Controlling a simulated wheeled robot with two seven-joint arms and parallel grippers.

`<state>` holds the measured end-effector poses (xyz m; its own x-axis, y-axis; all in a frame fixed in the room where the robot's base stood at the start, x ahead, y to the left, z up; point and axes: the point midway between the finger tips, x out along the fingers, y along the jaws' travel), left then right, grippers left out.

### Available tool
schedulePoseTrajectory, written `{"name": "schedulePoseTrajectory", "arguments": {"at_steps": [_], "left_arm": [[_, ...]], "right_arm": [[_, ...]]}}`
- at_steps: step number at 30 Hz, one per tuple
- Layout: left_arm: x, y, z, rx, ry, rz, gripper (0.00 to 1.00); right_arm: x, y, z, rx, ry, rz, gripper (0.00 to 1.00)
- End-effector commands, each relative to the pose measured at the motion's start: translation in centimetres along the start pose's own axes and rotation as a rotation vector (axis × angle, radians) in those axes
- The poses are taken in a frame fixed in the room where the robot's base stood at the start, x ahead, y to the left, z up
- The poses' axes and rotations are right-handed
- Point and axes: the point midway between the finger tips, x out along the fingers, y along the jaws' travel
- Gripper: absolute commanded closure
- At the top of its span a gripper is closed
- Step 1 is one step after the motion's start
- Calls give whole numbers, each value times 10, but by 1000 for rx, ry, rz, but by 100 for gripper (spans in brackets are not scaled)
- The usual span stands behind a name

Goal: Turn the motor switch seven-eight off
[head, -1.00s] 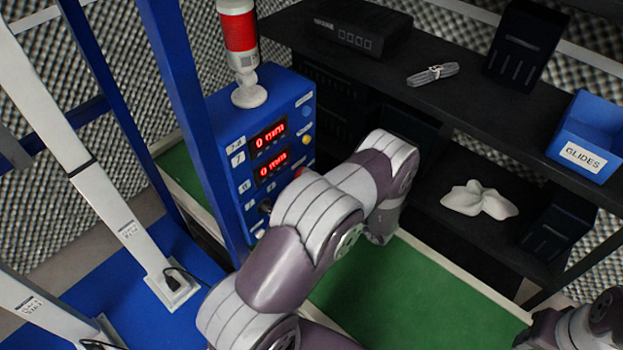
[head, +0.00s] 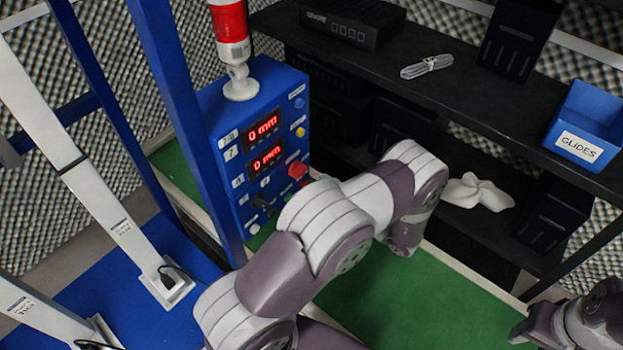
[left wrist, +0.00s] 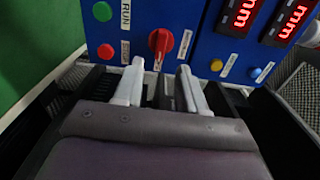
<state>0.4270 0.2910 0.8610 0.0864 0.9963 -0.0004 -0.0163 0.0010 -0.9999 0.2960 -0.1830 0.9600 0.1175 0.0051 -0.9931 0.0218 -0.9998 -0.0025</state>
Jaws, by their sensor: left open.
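The blue control box (head: 222,115) stands left of centre in the head view, with two red "0 mm" displays. A red knob (head: 297,170) and a black switch (head: 262,204) are on its face. The left wrist view shows a red rotary knob (left wrist: 160,41) on a blue panel, just beyond my left gripper (left wrist: 160,85). That gripper is open, its pale fingers apart with nothing between them. My left arm hides it in the head view. I cannot read which label belongs to the red knob.
A red-and-white signal tower (head: 230,40) tops the box. A blue post (head: 188,115) stands close in front. A dark shelf (head: 440,95) is behind.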

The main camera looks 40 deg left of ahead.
Motion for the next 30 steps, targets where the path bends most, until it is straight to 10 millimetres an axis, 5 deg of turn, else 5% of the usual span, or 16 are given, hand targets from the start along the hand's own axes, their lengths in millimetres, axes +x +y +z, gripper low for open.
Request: {"name": "schedulePoseTrajectory", "arguments": {"at_steps": [3, 9, 26, 28, 30], "left_arm": [[-29, 2, -1, 0, 5, 0, 60], [-54, 1, 0, 2, 0, 0, 60], [-55, 0, 0, -21, -1, 0, 60], [-56, 13, -5, -124, 19, 62, 60], [-61, 48, -27, -291, 139, 247, 60]], "right_arm": [[7, 0, 1, 0, 0, 0, 57], [10, 0, 1, 0, 0, 0, 57], [10, 0, 1, 0, 0, 0, 57], [10, 0, 1, 0, 0, 0, 57], [10, 0, 1, 0, 0, 0, 57]]}}
